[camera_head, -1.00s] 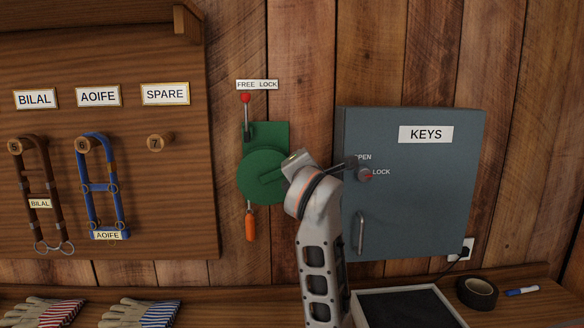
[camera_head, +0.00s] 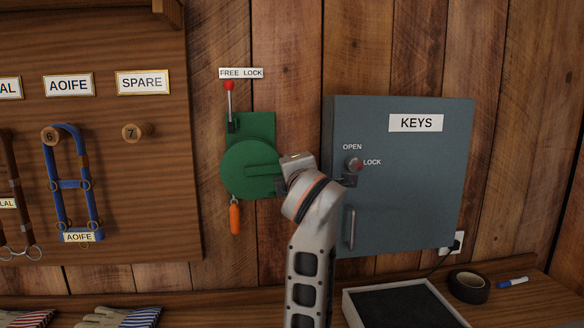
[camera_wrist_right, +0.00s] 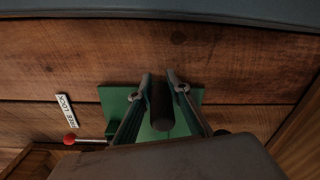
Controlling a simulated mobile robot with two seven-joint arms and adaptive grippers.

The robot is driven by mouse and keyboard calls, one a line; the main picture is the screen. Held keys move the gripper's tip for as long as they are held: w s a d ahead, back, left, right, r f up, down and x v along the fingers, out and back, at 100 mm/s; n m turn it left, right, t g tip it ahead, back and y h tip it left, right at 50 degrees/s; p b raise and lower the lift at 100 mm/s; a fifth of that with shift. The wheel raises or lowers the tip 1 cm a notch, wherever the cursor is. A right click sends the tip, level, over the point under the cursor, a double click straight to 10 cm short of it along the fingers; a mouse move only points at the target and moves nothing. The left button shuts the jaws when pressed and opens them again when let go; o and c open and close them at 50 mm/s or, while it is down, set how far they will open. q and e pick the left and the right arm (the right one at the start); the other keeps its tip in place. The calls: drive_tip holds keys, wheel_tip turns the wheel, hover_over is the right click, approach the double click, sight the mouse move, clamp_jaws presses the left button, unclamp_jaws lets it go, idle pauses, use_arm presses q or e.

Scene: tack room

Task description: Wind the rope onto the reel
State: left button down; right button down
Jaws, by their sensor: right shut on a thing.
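The green reel (camera_head: 245,166) is fixed to the plank wall left of the blue-grey cabinet. Its crank arm points right, toward my right gripper. In the right wrist view, my right gripper (camera_wrist_right: 160,80) is shut on a dark cylindrical crank grip (camera_wrist_right: 161,112), in front of the green backing plate (camera_wrist_right: 191,97). My wrist hides the grip in the head view. An orange handle (camera_head: 235,220) hangs below the reel's lower left; little rope shows. A red-knobbed lever (camera_head: 229,88) stands above the reel, beneath FREE on its label. My left gripper is not in view.
The KEYS cabinet (camera_head: 410,205) stands close right of my right arm, with a protruding knob and pull. A halter board (camera_head: 160,215) is at the left. Below, the shelf holds gloves, a dark-lined tray (camera_head: 352,310), tape (camera_head: 468,286) and a marker (camera_head: 512,282).

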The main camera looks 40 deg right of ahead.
drive_tip(key=c, duration=1.9)
unclamp_jaws()
drive_tip(key=shift+a, duration=0.1)
drive_tip(key=shift+s+a, duration=0.2)
drive_tip(key=shift+s, duration=0.15)
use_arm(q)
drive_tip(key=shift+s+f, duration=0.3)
use_arm(e)
drive_tip(key=v, duration=0.6)
drive_tip(key=shift+s+a, duration=0.15)
drive_tip(key=shift+s, duration=0.1)
